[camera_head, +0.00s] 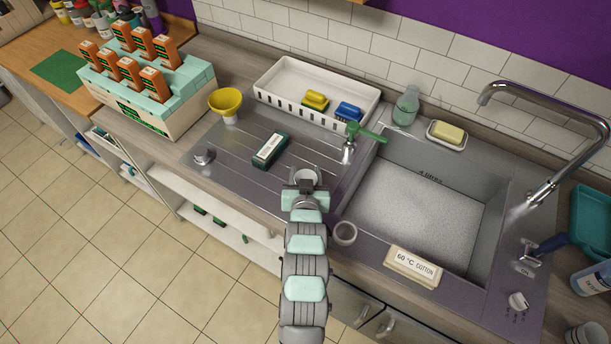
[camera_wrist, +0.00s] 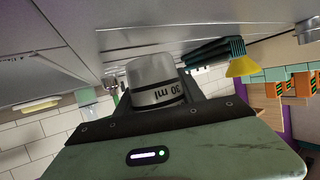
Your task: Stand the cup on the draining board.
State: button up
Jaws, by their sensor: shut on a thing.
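A small pale grey cup (camera_head: 306,177) is held in my gripper (camera_head: 305,186) over the front right part of the metal draining board (camera_head: 228,160). In the wrist view the cup (camera_wrist: 154,78) is marked "30 ml" and sits between the dark fingers of my gripper (camera_wrist: 155,100), shut on it. That view is upside down, and so is the lettering, so the cup looks upright. Its base is close to the board (camera_wrist: 170,15); I cannot tell whether it touches.
A white rack (camera_head: 275,95) is behind. The sink (camera_head: 415,205) is right.

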jog(key=shift+f, duration=0.75)
jog(key=shift+f, duration=0.1)
jog(key=o, duration=1.4)
